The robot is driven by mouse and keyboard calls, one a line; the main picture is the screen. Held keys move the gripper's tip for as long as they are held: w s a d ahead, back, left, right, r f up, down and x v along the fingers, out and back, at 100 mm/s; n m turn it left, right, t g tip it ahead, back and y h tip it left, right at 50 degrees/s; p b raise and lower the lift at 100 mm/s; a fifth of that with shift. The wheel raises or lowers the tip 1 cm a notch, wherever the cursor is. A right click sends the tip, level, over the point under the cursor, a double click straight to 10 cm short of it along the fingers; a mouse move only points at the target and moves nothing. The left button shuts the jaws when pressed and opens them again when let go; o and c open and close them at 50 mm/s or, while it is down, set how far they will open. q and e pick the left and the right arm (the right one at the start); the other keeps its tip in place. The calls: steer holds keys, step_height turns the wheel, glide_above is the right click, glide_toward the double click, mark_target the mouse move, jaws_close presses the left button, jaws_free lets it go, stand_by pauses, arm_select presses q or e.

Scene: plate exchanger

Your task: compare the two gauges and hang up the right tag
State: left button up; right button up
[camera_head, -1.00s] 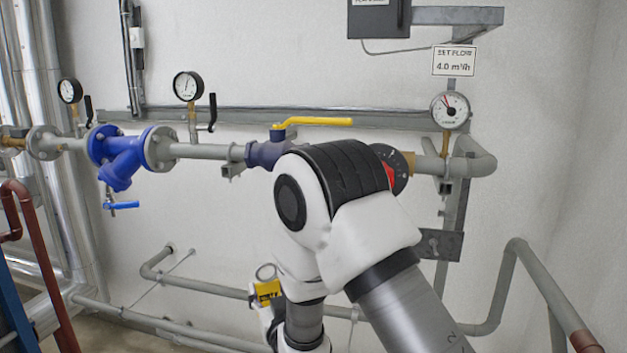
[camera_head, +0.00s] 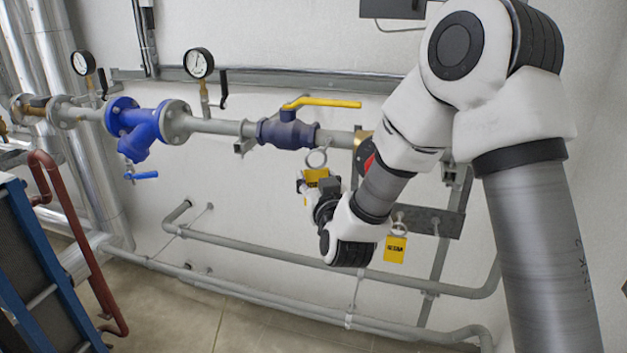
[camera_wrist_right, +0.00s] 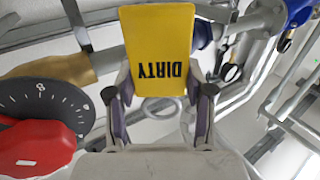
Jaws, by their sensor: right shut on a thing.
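My right gripper (camera_head: 323,192) is shut on a yellow tag (camera_head: 317,177) with a ring on top, held just below the pipe and the yellow-handled valve. In the right wrist view the tag (camera_wrist_right: 158,50) reads DIRTY, upside down, between the two fingers. Another yellow tag (camera_head: 396,249) hangs by a ring from the grey bracket; its print is too small to read surely. Two white dial gauges stand on the pipe, one left (camera_head: 83,62) and one right (camera_head: 199,63) of the blue strainer; their readings are too small to tell. My left gripper is out of view.
The blue strainer (camera_head: 140,128) and yellow valve handle (camera_head: 325,102) sit along the pipe. A red knob on a black dial (camera_wrist_right: 40,145) is close by in the wrist view. Grey pipes (camera_head: 260,245) run below. A blue-sided frame with red pipes (camera_head: 75,230) stands at left.

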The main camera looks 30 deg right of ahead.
steer(key=shift+w+d+f, duration=0.1)
steer(key=shift+w+d, duration=0.75)
steer(key=shift+w, duration=0.05)
steer(key=shift+w+d+f+p, duration=0.1)
steer(key=shift+w+d+p, duration=0.5)
steer(key=shift+w+d, duration=0.5)
steer(key=shift+w+d+f+b, duration=0.3)
steer(key=shift+d+f+b, duration=0.25)
steer(key=shift+d+f, duration=0.1)
steer(key=o, duration=1.2)
